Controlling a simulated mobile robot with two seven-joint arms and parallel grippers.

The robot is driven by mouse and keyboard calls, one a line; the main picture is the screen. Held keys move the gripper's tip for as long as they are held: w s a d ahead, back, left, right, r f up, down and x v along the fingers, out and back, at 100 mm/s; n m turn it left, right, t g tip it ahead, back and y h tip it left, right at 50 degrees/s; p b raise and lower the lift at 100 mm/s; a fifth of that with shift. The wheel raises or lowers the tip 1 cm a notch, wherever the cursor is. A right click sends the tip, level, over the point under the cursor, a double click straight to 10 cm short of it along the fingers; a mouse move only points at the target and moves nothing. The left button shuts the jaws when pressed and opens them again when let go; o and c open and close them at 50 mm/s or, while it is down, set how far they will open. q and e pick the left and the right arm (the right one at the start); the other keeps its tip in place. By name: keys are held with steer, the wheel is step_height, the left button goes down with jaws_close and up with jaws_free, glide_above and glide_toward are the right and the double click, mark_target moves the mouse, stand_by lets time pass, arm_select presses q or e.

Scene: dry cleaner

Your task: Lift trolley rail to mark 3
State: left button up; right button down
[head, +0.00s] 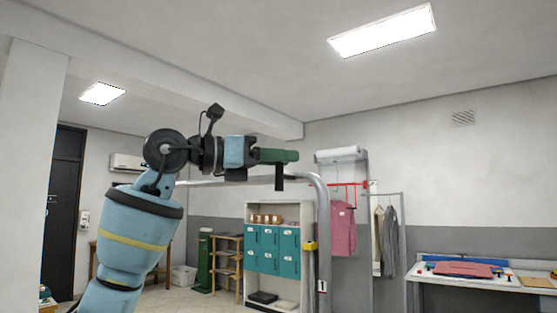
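The trolley rail (303,180) is a grey tube that runs across the middle of the head view and bends down into an upright post at the right. A yellow collar (310,246) sits by the post, and a white label reading 1 (322,287) is lower down. My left gripper (279,172) is at the rail's top bar, near its right bend. A green piece lies above the bar and a dark finger hangs across it. I cannot tell whether the fingers are closed on the bar. My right gripper is out of view.
A shelf unit with teal lockers (272,250) stands behind the rail. A pink garment (343,229) and other clothes (385,240) hang to the right. A worktable (470,287) with a red folded item (463,269) is at far right. A dark door (62,215) is at left.

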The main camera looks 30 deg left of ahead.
arm_select(q)
steer(key=shift+f, duration=0.15)
steer(key=shift+s+a, duration=0.2)
steer(key=v, duration=0.7)
steer(key=shift+b, duration=0.3)
